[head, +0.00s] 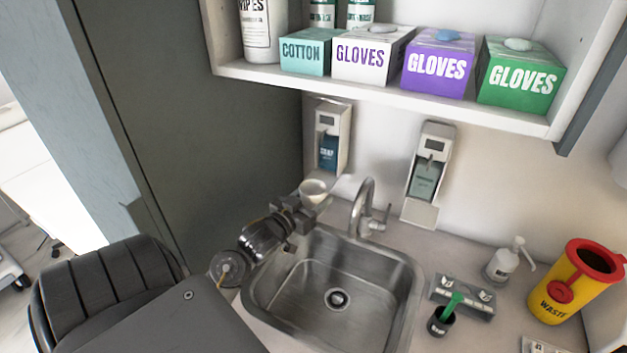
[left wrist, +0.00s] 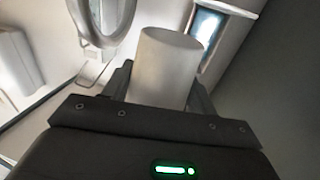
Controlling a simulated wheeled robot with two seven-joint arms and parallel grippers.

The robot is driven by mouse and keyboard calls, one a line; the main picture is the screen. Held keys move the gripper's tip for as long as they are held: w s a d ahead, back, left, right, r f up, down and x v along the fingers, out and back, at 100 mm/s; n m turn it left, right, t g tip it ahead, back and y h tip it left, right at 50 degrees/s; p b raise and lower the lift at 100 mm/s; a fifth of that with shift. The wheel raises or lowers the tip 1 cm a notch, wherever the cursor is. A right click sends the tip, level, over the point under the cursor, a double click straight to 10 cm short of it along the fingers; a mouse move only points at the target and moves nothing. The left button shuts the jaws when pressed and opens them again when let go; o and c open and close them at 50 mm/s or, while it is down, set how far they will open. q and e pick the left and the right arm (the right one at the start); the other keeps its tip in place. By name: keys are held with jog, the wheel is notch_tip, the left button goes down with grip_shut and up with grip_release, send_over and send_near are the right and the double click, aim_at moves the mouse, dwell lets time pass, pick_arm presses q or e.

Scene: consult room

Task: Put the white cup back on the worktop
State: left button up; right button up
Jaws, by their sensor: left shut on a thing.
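The white cup (head: 313,190) is at the back left corner of the sink, in front of the wall dispensers. My left gripper (head: 312,203) is shut on it. In the left wrist view the white cup (left wrist: 165,66) stands between the two fingers of my left gripper (left wrist: 160,88). My right gripper is not in view.
The sink (head: 335,285) and its tap (head: 366,212) are just right of my left gripper. Two wall dispensers (head: 333,137) (head: 428,175) hang behind. A shelf (head: 380,91) overhangs the worktop.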

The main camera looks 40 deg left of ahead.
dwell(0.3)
pick_arm(q)
jog(key=shift+h, duration=0.3)
jog(key=d+f+b, duration=0.2)
jog(key=d, duration=0.1)
jog(key=d+f+b, duration=0.2)
jog(key=d, duration=0.1)
jog(key=d+f+b, duration=0.2)
jog(key=d, duration=0.2)
jog(key=shift+f+b, duration=0.2)
jog(key=shift+b, duration=0.2)
jog(key=s+d+f+m+h+b, duration=0.1)
jog(key=d+b, duration=0.5)
jog(key=d, duration=0.6)
jog(key=shift+s+f+b, duration=0.2)
jog(key=shift+f+b, duration=0.1)
jog(key=shift+f, duration=0.35)
